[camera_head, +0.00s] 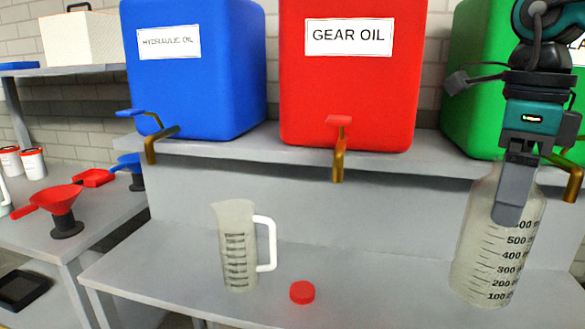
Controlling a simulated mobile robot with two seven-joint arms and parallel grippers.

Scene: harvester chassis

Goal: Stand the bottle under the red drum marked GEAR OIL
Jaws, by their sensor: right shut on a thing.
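The red drum (347,85) marked GEAR OIL stands on the raised shelf in the middle, with a brass tap (338,160) and a red handle hanging over the shelf edge. The clear graduated bottle (482,262) is upright at the right, below and in front of the green drum. My right gripper (510,205) comes down from above and is shut on the bottle's upper part. The bottle is to the right of the red drum's tap. Whether its base touches the lower shelf I cannot tell. My left gripper is not in view.
A graduated jug (238,250) with a white handle and a red cap (302,292) are on the lower shelf (370,275). The blue drum (195,85) and green drum (475,100) flank the red one. A red funnel (60,205) is on the left bench. The shelf between cap and bottle is clear.

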